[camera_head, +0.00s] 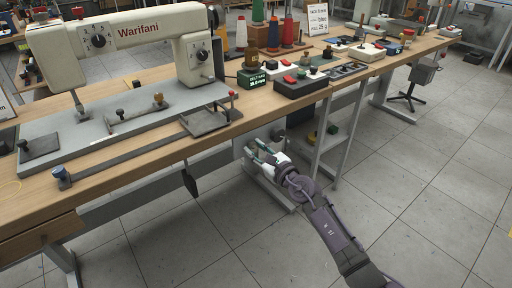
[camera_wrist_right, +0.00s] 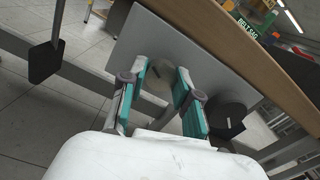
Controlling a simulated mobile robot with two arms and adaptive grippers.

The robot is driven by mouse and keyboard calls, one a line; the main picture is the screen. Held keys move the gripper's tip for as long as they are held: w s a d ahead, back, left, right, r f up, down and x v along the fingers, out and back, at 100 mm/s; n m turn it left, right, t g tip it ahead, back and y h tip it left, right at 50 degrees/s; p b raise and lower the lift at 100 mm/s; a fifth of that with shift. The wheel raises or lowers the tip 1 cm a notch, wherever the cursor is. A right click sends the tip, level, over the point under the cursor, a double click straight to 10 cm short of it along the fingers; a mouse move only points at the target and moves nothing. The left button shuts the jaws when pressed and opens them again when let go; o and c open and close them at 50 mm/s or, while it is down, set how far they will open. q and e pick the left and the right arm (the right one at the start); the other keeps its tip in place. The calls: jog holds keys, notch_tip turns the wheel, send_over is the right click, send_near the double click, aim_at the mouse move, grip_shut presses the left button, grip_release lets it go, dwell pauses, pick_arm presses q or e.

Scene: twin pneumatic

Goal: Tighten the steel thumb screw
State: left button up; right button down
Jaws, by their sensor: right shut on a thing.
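My right gripper (camera_head: 262,149) reaches under the front edge of the workbench, below the sewing machine's right end. In the right wrist view its two teal-padded fingers (camera_wrist_right: 162,80) stand on either side of a round grey steel thumb screw (camera_wrist_right: 152,82) with a slot-like mark. The gripper is shut on this screw, which sits against a grey plate (camera_wrist_right: 185,45) under the bench top. A black round knob (camera_wrist_right: 227,118) is on the same plate, just right of the fingers. In the head view the screw is hidden. My left gripper is in neither view.
The wooden bench edge (camera_wrist_right: 230,35) lies close above the fingers. A dark pedal-like lever (camera_head: 190,182) hangs under the bench to the left. The sewing machine (camera_head: 135,32) stands on top. A bench leg (camera_head: 320,135) is right of the gripper; the floor in front is open.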

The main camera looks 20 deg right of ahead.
jog(key=shift+r+m, duration=0.1)
jog(key=shift+m, duration=0.4)
jog(key=m+p, duration=0.2)
jog(key=m, duration=0.1)
jog(key=shift+m, duration=0.3)
jog(key=m+p, duration=0.2)
jog(key=m, duration=0.3)
jog(key=shift+m+p, duration=0.3)
jog(key=shift+m, duration=0.1)
pick_arm(q)
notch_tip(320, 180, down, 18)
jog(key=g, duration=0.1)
jog(key=shift+p, duration=0.3)
pick_arm(e)
jog(key=shift+a+m, duration=0.1)
jog(key=shift+m, duration=0.9)
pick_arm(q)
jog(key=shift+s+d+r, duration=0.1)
pick_arm(e)
jog(key=c, duration=0.8)
grip_release()
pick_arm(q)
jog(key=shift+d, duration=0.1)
pick_arm(e)
jog(key=shift+s, duration=0.15)
